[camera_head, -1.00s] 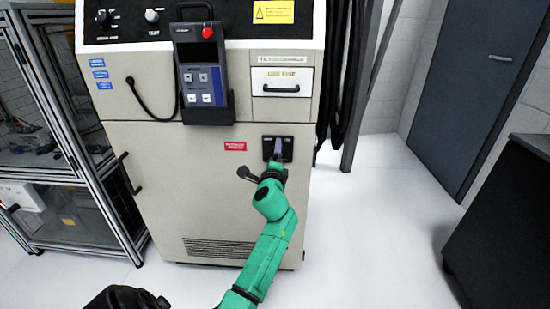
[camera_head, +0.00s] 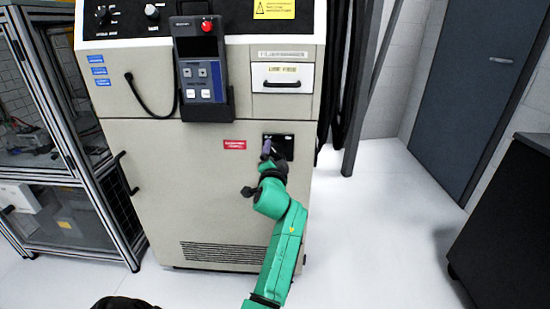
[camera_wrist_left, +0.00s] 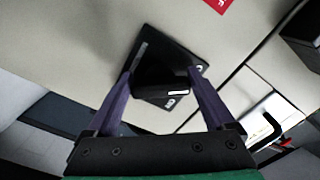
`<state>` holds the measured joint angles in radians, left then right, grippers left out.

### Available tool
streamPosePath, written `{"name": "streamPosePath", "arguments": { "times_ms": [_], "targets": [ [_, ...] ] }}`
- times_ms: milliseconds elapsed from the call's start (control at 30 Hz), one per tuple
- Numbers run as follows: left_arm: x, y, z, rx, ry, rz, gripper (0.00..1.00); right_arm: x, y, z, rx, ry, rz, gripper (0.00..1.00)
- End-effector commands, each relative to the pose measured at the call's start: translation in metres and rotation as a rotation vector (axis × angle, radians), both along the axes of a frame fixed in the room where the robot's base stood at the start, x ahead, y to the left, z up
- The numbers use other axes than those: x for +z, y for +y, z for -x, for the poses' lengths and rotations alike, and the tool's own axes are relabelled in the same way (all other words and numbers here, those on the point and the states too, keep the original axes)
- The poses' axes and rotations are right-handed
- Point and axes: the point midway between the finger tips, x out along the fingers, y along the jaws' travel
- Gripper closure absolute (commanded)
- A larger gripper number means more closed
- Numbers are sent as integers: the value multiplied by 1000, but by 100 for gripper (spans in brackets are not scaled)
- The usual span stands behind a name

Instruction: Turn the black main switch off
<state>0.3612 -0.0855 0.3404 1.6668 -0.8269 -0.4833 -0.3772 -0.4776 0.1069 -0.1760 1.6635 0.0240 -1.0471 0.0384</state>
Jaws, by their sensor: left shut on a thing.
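The black main switch (camera_wrist_left: 163,80) sits on a square black plate (camera_head: 286,146) on the cabinet's front, right of a red label. In the left wrist view, the switch's dark knob has a short white mark on it and lies between the two purple fingers. My left gripper (camera_head: 267,149) is at the plate in the head view, on its left half, and hides part of it. The gripper, also in the left wrist view (camera_wrist_left: 162,78), is shut on the knob. The plate appears tilted in that view, with partly readable white markings. My right gripper is not clearly seen.
The beige cabinet (camera_head: 180,190) has a hanging pendant (camera_head: 201,65) with a red button and a drawer (camera_head: 283,78) above the switch. Black cables (camera_head: 335,70) hang at its right side. A dark bench (camera_head: 510,220) stands at right, with open floor between.

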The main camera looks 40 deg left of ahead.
Motion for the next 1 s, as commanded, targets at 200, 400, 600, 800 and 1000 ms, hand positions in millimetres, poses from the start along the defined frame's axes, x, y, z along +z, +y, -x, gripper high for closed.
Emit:
{"name": "streamPosePath", "arguments": {
  "times_ms": [200,400,600,800,1000],
  "targets": [
    [-3,-1,-1,-1,-62,89,68,8,3,-4,2,-3,-4,50],
    [-3,-1,-1,0,-92,127,68,12,4,-5,4,-3,-6,50],
    [-3,-1,-1,0,-99,137,68,13,4,-6,4,-5,-7,50],
    [-3,-1,-1,0,-100,138,68,14,4,-7,4,-6,-8,50],
    [-2,-1,-1,-1,-100,136,0,13,4,-7,4,-6,-8,50]
  ]
}}
